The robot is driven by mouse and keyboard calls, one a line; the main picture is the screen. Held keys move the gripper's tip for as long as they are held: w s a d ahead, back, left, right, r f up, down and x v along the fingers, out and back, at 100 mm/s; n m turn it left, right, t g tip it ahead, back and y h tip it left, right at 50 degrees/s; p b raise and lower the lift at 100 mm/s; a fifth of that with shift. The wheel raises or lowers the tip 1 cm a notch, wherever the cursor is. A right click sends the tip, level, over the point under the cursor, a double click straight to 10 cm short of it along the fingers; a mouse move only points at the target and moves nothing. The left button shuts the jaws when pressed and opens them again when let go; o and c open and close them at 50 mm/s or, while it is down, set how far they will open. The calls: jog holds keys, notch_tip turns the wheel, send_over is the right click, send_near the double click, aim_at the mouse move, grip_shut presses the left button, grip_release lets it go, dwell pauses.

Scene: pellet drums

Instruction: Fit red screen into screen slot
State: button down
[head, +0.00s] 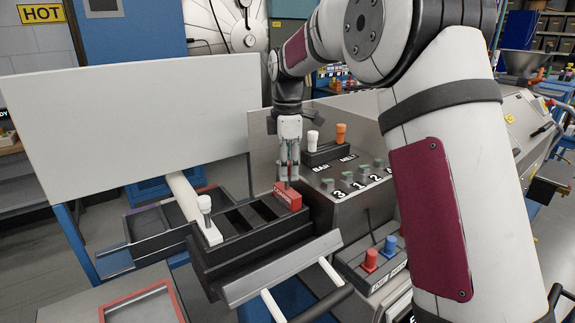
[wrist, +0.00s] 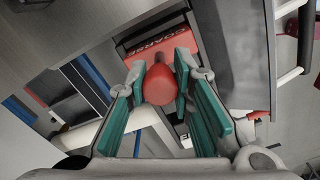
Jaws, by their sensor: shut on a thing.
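The red screen (head: 288,196) is a red block with white lettering at the right end of a black slotted rack (head: 222,262). In the wrist view the red screen (wrist: 162,48) has a rounded red knob (wrist: 160,85) on top. My gripper (head: 288,180) points down over it, and its green-padded fingers (wrist: 160,86) are shut on that knob. I cannot tell whether the block's base is inside the rack or just above it. A red-edged frame with a recess (head: 140,304) lies at the lower left; I cannot tell whether it is the screen slot.
A white-handled piece (head: 206,222) stands at the rack's left end, with dark empty slots between. A large pale panel (head: 130,112) rises behind at left. A control box (head: 350,180) with knobs stands close on the right. Red and blue knobs (head: 380,253) sit lower right.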

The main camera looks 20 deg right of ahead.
jog(key=shift+f, duration=1.05)
jog(key=c, duration=1.3)
grip_release()
notch_tip(320, 180, up, 11)
jog(key=shift+f, duration=0.1)
jog(key=shift+r, duration=0.6)
